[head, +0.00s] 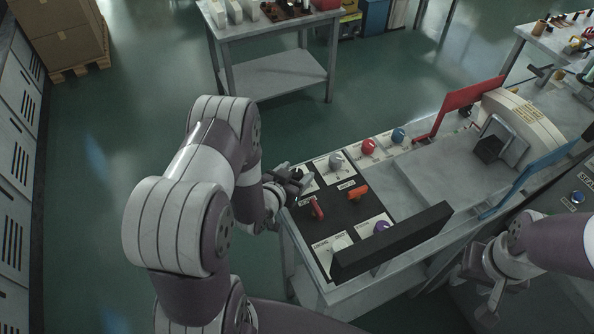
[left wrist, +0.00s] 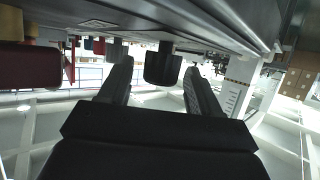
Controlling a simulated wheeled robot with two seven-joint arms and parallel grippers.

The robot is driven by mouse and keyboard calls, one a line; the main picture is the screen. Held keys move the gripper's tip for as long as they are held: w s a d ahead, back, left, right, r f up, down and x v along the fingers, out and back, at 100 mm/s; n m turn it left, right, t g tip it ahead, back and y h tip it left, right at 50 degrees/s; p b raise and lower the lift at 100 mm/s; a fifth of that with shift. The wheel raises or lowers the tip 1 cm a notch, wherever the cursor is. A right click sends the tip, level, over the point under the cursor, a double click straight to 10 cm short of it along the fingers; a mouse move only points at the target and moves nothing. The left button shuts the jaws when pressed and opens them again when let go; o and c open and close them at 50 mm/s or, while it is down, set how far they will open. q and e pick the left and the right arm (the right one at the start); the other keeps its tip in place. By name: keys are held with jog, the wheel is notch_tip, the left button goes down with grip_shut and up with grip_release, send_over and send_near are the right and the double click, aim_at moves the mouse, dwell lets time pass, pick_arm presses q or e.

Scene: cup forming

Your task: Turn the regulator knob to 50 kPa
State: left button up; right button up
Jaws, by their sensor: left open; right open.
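A dark round knob (left wrist: 162,68) hangs between the two fingers in the left wrist view, with a gap on both sides. I take it for the regulator knob; its scale cannot be read. My left gripper (left wrist: 158,82) is open around or just short of it. In the head view my left gripper (head: 294,178) is at the left back corner of the black control panel (head: 336,207), largely covering that knob and its plate. My right gripper (head: 486,308) is open and empty at the lower right, away from the panel.
Near the gripper on the panel are a grey knob (head: 335,160), a red lever (head: 317,208), an orange lever (head: 358,193), a purple knob (head: 381,228) and a pale knob (head: 342,242). A dark upright bar (head: 392,240) edges the front. A red knob (head: 369,147) and blue knob (head: 398,135) stand behind.

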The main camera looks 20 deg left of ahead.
pick_arm(q)
jog(key=shift+w+f, duration=0.2)
jog(key=shift+w, duration=0.15)
jog(key=c, duration=1)
jog(key=shift+o, duration=0.2)
